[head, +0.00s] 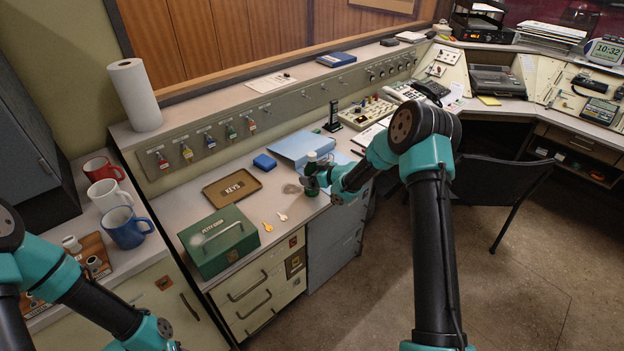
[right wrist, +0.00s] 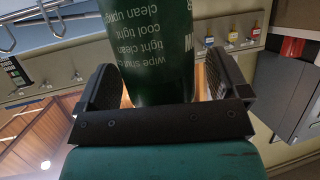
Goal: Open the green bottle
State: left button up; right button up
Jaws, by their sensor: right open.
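The green bottle (head: 311,170) stands upright near the front edge of the counter, with a pale cap (head: 312,156) on top. My right gripper (head: 318,184) is at the bottle from the right. In the right wrist view its two fingers (right wrist: 165,85) are spread on either side of the bottle, open. Whether either finger touches it is unclear. My left arm shows at the lower left, but its gripper is out of view.
Mugs (head: 127,228) and a paper roll (head: 135,95) stand further left.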

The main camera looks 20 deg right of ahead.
aim_at(315, 167)
jog(key=shift+c, duration=0.3)
jog(key=c, duration=1)
jog(key=shift+r, duration=0.1)
jog(key=shift+r, duration=0.5)
jog(key=r, duration=0.2)
jog(key=shift+s+a+r, duration=0.2)
jog(key=shift+s+r, duration=0.1)
jog(key=shift+s, duration=0.05)
jog(key=s+a, duration=0.2)
jog(key=s, duration=0.2)
jog(key=s+a+r, duration=0.1)
jog(key=s+a, duration=0.1)
jog(key=s, duration=0.3)
jog(key=s+a, duration=0.2)
jog(key=s, duration=0.3)
jog(key=shift+r, duration=0.15)
